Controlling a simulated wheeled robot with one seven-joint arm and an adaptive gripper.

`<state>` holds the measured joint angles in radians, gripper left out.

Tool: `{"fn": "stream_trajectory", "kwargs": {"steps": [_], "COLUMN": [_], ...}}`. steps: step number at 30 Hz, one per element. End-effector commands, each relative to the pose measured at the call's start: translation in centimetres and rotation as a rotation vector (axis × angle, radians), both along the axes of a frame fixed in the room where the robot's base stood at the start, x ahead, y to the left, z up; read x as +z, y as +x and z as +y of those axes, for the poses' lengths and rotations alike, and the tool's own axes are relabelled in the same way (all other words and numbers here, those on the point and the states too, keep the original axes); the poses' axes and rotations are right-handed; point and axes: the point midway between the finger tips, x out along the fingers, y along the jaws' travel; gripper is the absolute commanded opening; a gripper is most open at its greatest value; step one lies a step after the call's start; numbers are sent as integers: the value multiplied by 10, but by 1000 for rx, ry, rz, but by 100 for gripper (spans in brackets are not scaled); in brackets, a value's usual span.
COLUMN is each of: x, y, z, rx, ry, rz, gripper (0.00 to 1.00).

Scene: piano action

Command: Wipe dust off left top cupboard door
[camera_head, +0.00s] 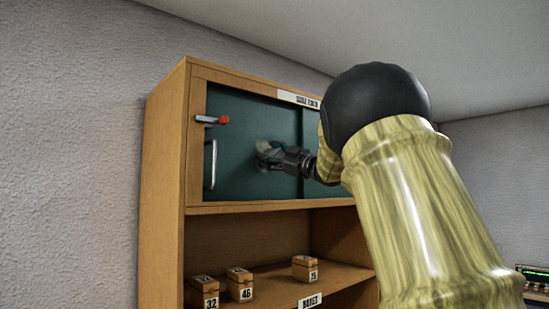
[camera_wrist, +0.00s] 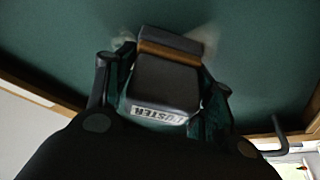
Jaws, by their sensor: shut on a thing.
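The left top cupboard door (camera_head: 236,120) is a dark green panel in a wooden frame and looks shut. It fills the upper part of the wrist view (camera_wrist: 265,60). A pale grey dust smudge (camera_head: 267,146) shows on the door by my gripper (camera_head: 271,158). In the wrist view, pale smudges (camera_wrist: 207,38) show at the duster's far edge. My gripper is shut on the duster (camera_wrist: 165,88), a dark block with a brown band and a printed label. The duster is against or very close to the door; I cannot tell which. It partly hides the smudge.
A second green panel (camera_head: 311,130) is to the right, partly behind my arm. Small numbered boxes (camera_head: 240,284) stand on the open shelf (camera_head: 270,281) below.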

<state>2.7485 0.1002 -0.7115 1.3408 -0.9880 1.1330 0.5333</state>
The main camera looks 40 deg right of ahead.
Motion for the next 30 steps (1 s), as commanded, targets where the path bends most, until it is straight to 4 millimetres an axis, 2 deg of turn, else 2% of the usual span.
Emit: {"fn": "stream_trajectory", "kwargs": {"steps": [19, 30], "x": [0, 15], "y": [-3, -4], "z": [38, 39], "rx": [2, 1], "ry": [-2, -1], "rz": [0, -1], "gripper": [34, 34]}}
